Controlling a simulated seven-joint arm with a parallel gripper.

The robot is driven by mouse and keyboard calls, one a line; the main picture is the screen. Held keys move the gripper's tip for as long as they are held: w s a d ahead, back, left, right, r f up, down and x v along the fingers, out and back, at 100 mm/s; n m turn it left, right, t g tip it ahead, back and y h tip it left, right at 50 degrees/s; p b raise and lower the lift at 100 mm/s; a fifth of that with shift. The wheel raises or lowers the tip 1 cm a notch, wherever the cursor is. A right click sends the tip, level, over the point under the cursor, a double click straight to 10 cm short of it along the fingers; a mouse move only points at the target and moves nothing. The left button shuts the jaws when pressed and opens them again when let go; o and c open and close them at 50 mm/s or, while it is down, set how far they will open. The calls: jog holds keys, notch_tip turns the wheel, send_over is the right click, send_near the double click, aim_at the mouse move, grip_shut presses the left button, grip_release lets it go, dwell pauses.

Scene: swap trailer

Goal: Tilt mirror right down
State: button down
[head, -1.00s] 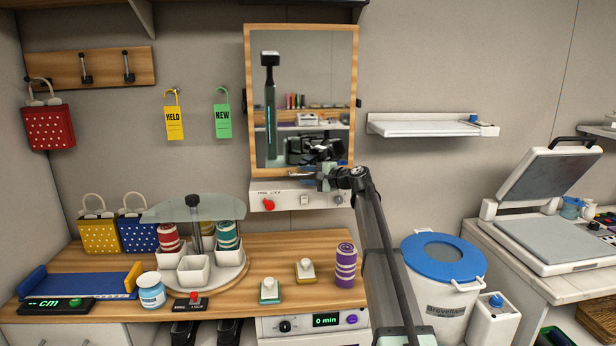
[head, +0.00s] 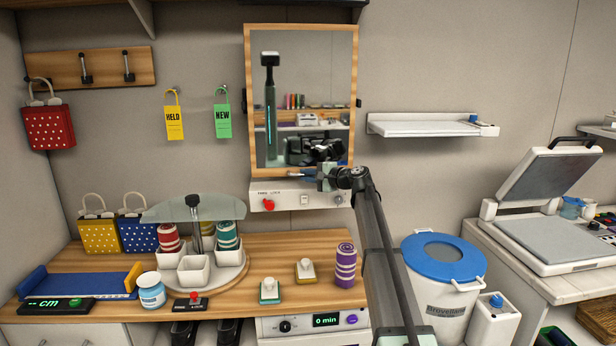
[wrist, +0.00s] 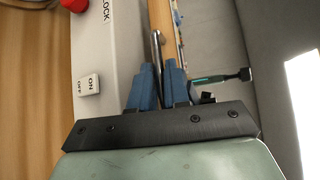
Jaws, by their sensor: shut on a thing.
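The mirror (head: 300,80) hangs on the wall in a wooden frame. Its glass faces me and reflects my own arm and a work surface. My gripper (head: 308,176) is at the mirror's lower edge, right of its middle. In the wrist view, my gripper's blue fingers (wrist: 157,80) are shut on a thin metal handle (wrist: 157,45) beside the wooden frame edge (wrist: 179,38).
A white control box (head: 290,196) with a red knob (head: 269,205) and a rocker switch (head: 304,199) sits just below the mirror, close to my gripper. A wall shelf (head: 420,125) is to the right. The workbench (head: 285,245) below holds several items.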

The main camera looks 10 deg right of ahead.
jog(key=w, duration=0.7)
jog(key=shift+f, duration=0.15)
jog(key=shift+s, duration=0.1)
jog(key=c, duration=1.5)
grip_release()
jog(key=shift+f, duration=0.15)
jog(key=o, duration=0.3)
jog(key=shift+s+d+r, duration=0.25)
jog(key=shift+s+d, duration=0.15)
jog(key=v, duration=1.2)
jog(key=shift+s+d, duration=0.25)
